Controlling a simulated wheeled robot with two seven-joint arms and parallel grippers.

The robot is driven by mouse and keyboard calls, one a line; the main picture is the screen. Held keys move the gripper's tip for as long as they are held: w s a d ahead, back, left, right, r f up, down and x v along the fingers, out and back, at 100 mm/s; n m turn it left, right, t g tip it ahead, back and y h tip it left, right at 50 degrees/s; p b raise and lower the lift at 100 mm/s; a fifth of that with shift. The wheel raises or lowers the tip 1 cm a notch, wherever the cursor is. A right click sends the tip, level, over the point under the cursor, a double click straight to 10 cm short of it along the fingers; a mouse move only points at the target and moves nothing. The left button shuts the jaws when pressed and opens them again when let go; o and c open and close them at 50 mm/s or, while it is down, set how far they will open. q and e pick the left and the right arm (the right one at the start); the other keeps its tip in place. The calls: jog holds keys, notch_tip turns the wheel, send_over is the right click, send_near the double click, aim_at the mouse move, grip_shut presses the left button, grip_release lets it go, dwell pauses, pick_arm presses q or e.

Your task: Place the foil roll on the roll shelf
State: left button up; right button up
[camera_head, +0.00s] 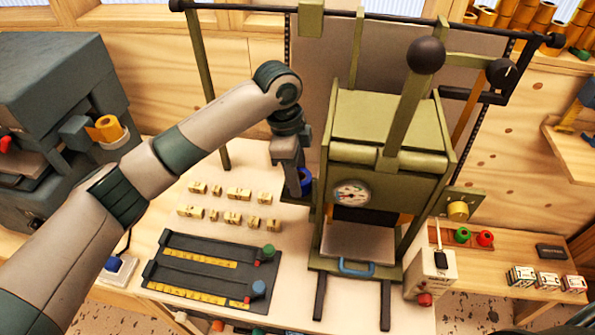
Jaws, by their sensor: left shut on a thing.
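A blue foil roll (306,181) is at the left side of the olive-green press (390,120), at a small dark ledge (290,199). My left gripper (292,184) points straight down there, shut on the blue roll and partly hiding it. Whether the roll rests on the ledge or hangs just above it, I cannot tell. A wooden shelf (575,68) at the top right bears several gold and orange rolls (540,18). My right gripper is not in view.
Small cream type blocks (240,194) lie on the bench left of the press. A dark tray (205,272) with yellow scales lies in front. A grey machine (60,110) with an orange roll (108,128) stands at the left.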

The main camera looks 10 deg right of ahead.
pick_arm(q)
jog(key=shift+f, duration=0.15)
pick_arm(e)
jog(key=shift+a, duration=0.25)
pick_arm(q)
jog(key=o, duration=1.1)
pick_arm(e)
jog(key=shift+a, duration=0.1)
pick_arm(q)
jog(key=shift+r, duration=0.35)
notch_tip(320, 180, up, 12)
jog(key=a+b, duration=0.1)
jog(key=b, duration=0.3)
jog(key=shift+w+a+f+b, duration=0.25)
jog(key=shift+w+a+b, duration=0.05)
jog(key=shift+a+b, duration=0.05)
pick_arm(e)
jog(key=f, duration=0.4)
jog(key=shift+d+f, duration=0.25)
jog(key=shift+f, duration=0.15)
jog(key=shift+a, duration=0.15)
